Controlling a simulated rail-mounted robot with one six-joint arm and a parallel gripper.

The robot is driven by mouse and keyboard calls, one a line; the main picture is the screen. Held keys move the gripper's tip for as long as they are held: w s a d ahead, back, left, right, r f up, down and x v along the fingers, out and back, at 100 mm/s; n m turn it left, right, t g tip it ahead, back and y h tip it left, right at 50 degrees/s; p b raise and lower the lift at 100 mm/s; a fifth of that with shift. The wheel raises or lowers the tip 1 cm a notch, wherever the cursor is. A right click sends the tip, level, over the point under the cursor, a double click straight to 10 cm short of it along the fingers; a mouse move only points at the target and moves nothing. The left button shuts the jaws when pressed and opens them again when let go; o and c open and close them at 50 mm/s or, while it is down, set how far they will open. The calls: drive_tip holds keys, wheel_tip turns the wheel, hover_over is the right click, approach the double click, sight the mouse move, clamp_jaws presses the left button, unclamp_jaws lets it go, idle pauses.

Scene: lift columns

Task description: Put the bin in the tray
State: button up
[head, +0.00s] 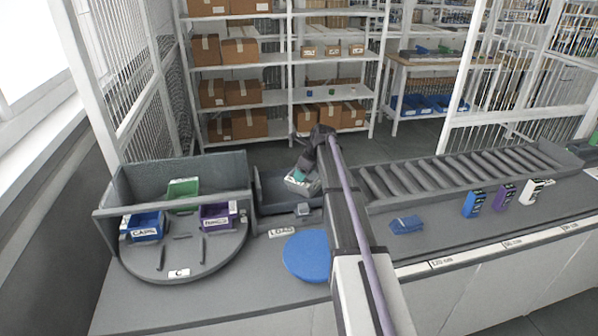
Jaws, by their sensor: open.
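A small pale grey bin (301,185) with teal contents is at the dark grey tray (269,205) behind the LOAD label. It looks slightly tilted, and I cannot tell whether it rests fully on the tray floor. My gripper (301,172) is open, pointing down right at the bin's far side; its fingertips are small and partly merged with the bin. My arm hides the tray's right end. On the round turntable (165,262) at left stand a blue bin (146,231) marked CAPS, a green bin (183,203) and a purple bin (215,222).
A grey walled guard (120,190) stands behind the turntable. A blue disc (306,257) lies in front of the tray. A roller conveyor (465,172), a blue folded piece (407,225) and blue, purple and white devices (504,197) are to the right. The front counter is mostly clear.

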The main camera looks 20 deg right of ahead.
drive_tip(key=p+v, duration=0.2)
drive_tip(key=v, duration=0.3)
drive_tip(key=shift+r+p, duration=0.15)
drive_tip(key=shift+p, duration=0.2)
drive_tip(key=shift+a, duration=0.1)
drive_tip(key=s+a+n+g+h, duration=0.1)
drive_tip(key=s+a+n, duration=0.6)
drive_tip(key=s+n, duration=0.2)
drive_tip(key=s+a+f+n+g, duration=0.1)
drive_tip(key=s+a+n, duration=0.7)
drive_tip(key=s+n, duration=0.2)
drive_tip(key=s+a+n+g+h, duration=0.1)
drive_tip(key=s+a+n, duration=0.7)
drive_tip(key=s, duration=0.5)
drive_tip(key=shift+f+n+g+h, duration=0.3)
drive_tip(key=shift+f+n+g, duration=0.1)
drive_tip(key=shift+n, duration=0.7)
drive_tip(key=shift+f+b, duration=0.9)
drive_tip(key=shift+b, duration=0.2)
